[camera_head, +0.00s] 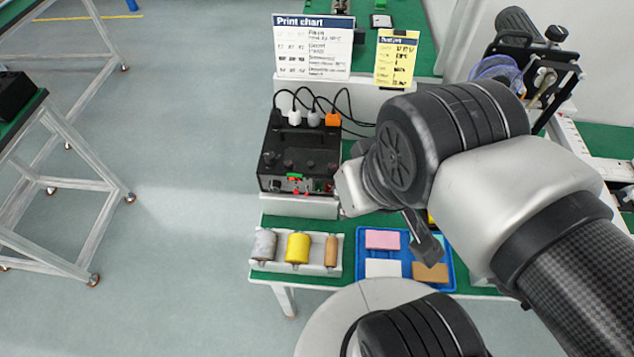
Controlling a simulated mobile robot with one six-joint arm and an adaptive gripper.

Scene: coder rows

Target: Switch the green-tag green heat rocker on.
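A black control box (299,152) with plugged cables on top stands at the middle of the green bench. Its lower front has small green and red parts, including a green piece (294,177); the individual rockers and their on or off positions are too small to read. My arm comes in from the right, and a dark finger-like part of my gripper (427,246) shows over the blue tray, to the right of and nearer than the box. It is apart from the box front. The rest of the gripper is hidden by my arm, so its opening cannot be told.
A white holder (296,268) with grey, yellow and brown rolls lies in front of the box. A blue tray (448,271) holds coloured pads. A print chart (314,47) and yellow card (396,58) stand behind. A black machine (536,62) stands back right.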

